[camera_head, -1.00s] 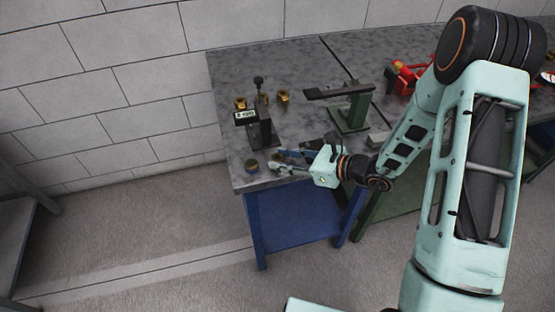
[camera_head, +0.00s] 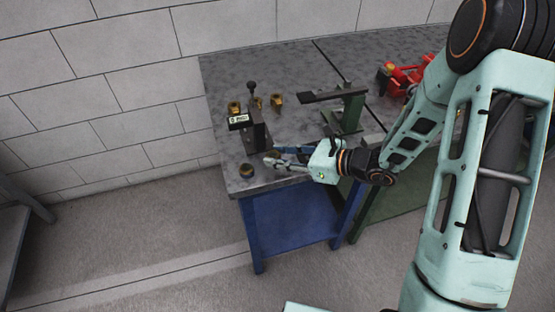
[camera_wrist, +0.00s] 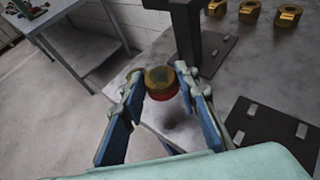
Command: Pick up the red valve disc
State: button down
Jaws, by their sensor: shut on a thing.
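The red valve disc (camera_wrist: 163,92) is between my fingertips in the wrist view, with a red side and a brass-coloured top. My gripper (camera_wrist: 160,82) is shut on it, one blue-and-pale finger on each side. A dark, shadow-like patch lies on the grey tabletop below the disc. In the head view my gripper (camera_head: 271,158) is near the table's front left corner. I cannot clearly make out the held disc there. A small round dark and brass-coloured piece (camera_head: 247,169) shows by the corner, just left of my fingertips.
A dark upright stand (camera_head: 258,132) with a white label is close behind my gripper. Several brass fittings (camera_head: 277,99) stand beyond it. A green bracket with a dark top bar (camera_head: 350,108) and a red device (camera_head: 405,76) are to the right. Floor is open left of the table (camera_head: 242,187).

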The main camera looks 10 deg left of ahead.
jog(key=s+d+r+p, duration=0.3)
jog(key=s+d+r, duration=0.3)
jog(key=s+r, duration=0.2)
jog(key=shift+s+r+p, duration=0.35)
jog(key=shift+s, duration=0.35)
jog(key=p, duration=0.3)
jog(key=s+p, duration=0.1)
jog(key=p, duration=0.2)
jog(key=shift+s+d+r, duration=0.15)
jog(key=shift+s+d, duration=0.15)
